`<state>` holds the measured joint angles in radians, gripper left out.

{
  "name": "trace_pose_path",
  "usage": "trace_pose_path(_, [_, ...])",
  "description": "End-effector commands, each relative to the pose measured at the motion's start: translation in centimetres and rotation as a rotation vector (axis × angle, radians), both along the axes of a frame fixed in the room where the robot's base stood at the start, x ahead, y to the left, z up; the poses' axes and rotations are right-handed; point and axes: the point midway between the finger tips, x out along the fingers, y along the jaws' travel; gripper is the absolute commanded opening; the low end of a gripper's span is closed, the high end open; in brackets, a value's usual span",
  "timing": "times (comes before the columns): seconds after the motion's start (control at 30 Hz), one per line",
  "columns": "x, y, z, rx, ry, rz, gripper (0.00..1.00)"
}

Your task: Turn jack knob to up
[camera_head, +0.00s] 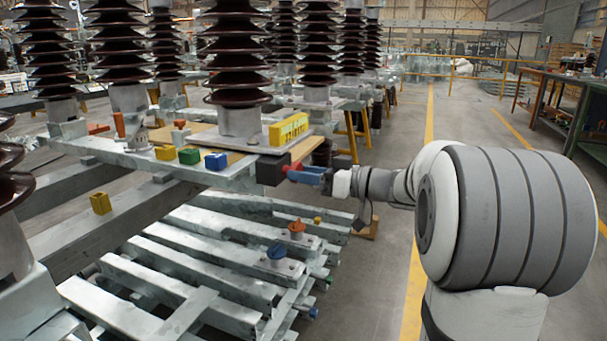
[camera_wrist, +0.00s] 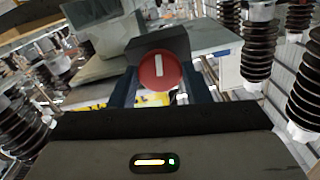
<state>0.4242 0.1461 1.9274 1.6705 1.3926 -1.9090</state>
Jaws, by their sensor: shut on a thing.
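The jack knob (camera_wrist: 160,70) is a round red disc with a short white mark. In the wrist view the mark stands close to vertical in the picture. The knob sits on the front of a dark box (camera_wrist: 150,45); in the head view this dark box (camera_head: 270,169) is at the right end of the grey steel frame. My gripper (camera_head: 294,172), with blue fingers, reaches the knob from the right. It is shut on the knob, with a finger at each side in the wrist view. The fingers hide most of the knob in the head view.
Yellow (camera_head: 166,153), green (camera_head: 189,156) and blue (camera_head: 216,161) blocks stand on the frame left of the box. A yellow case (camera_head: 289,129) is behind it. Blue (camera_head: 276,252) and orange (camera_head: 296,228) knobs sit on lower beams. Tall brown insulators (camera_head: 236,50) rise above. The aisle (camera_head: 470,125) is open.

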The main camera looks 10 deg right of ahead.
Motion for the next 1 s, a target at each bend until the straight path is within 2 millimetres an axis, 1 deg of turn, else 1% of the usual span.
trace_pose_path(0.03, [0.1,-0.2,-0.1,0.0,0.002,-0.007,0.21])
trace_pose_path(0.23, [0.1,-0.2,-0.1,-0.001,0.003,-0.007,0.21])
trace_pose_path(0.27, [0.1,-0.2,-0.1,-0.001,0.003,-0.007,0.44])
trace_pose_path(0.5, [0.0,-0.1,-0.1,0.0,0.003,-0.004,0.64])
trace_pose_path(0.53, [0.0,-0.1,-0.1,0.0,0.002,-0.003,0.65])
trace_pose_path(0.8, [-0.1,-0.3,0.0,0.0,0.002,-0.002,0.65])
trace_pose_path(0.87, [-0.4,-0.8,0.1,0.0,0.003,-0.004,0.65])
trace_pose_path(1.0, [-1.7,-2.6,0.2,0.0,0.002,-0.007,0.65])
